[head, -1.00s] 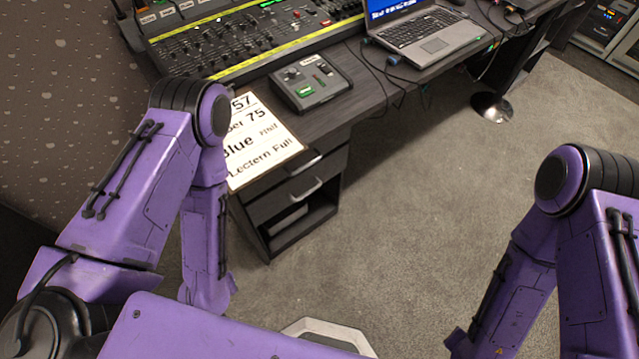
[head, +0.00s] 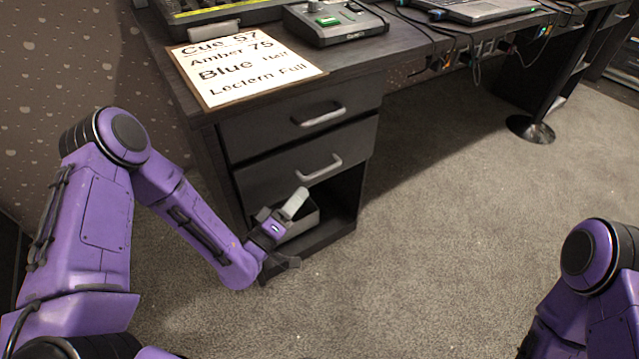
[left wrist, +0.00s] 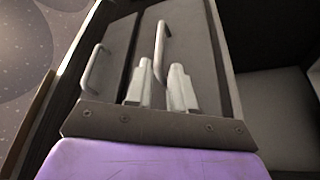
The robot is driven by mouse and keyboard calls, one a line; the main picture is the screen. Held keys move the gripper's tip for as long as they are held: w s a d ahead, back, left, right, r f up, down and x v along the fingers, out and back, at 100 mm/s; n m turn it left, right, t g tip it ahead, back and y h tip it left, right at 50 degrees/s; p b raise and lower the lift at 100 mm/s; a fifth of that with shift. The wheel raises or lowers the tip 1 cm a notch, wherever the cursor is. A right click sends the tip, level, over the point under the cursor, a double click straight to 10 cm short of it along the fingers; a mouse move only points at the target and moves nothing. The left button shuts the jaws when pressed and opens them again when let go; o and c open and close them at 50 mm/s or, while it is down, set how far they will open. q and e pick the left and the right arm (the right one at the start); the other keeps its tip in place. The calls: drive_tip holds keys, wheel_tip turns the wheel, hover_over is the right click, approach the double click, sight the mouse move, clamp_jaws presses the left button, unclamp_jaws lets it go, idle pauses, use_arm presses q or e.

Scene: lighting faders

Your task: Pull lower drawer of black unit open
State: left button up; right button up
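The black unit (head: 208,150) under the desk has two dark drawers above an open compartment. The lower drawer (head: 265,180) looks shut, with a grey bar handle (head: 320,168); the handle also shows in the left wrist view (left wrist: 161,40). My left gripper (head: 297,197) is just below and in front of that handle. In the left wrist view its two pale fingers (left wrist: 158,68) are apart and empty, with the handle ahead, lined up with the gap. I cannot tell whether they touch it. My right gripper is out of view; only part of that arm shows.
The upper drawer (head: 285,119) looks shut and has a similar handle (head: 320,116). A grey box (head: 302,224) sits in the open compartment. A cue sign (head: 240,72) and a small control box (head: 335,22) are on the desktop. The carpet right of the unit is clear.

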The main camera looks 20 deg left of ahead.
sight(320, 171)
use_arm(q)
drive_tip(key=b+x, duration=0.1)
drive_tip(key=x, duration=0.8)
clamp_jaws()
